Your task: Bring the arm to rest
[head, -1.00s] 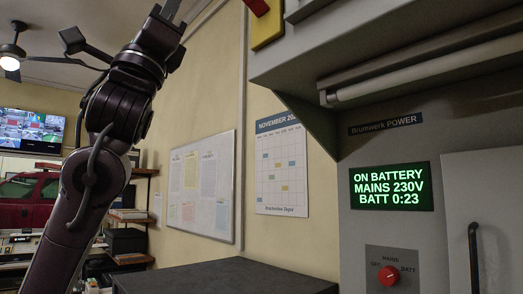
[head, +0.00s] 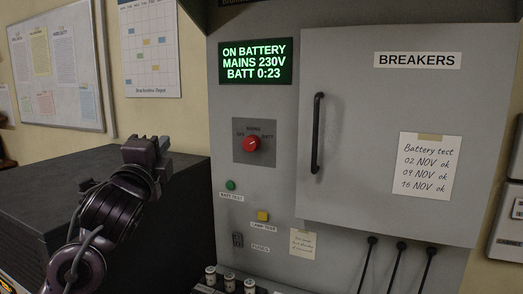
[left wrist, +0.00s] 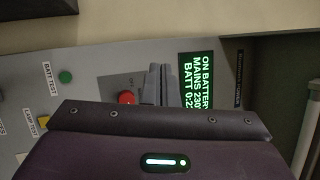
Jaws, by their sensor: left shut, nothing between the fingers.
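My left arm rises from the lower left of the head view. Its left gripper (head: 148,148) is in front of the dark cabinet, left of the grey power panel (head: 226,112) and apart from the red knob in the picture. In the left wrist view the fingers (left wrist: 160,84) are together and hold nothing. The red knob (head: 250,144) also shows in the wrist view (left wrist: 127,98), just left of the fingers. Its exact setting is too small to tell. The green display (head: 255,62) reads ON BATTERY, MAINS 230V, BATT 0:23. My right gripper is not in view.
The dark cabinet (head: 100,165) stands behind the arm. The panel carries a green button (head: 230,185), a yellow button (head: 263,216) and a closed BREAKERS door (head: 400,100) with a black handle (head: 317,132). Black levers (head: 398,265) and several fuses (head: 229,283) are low down.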

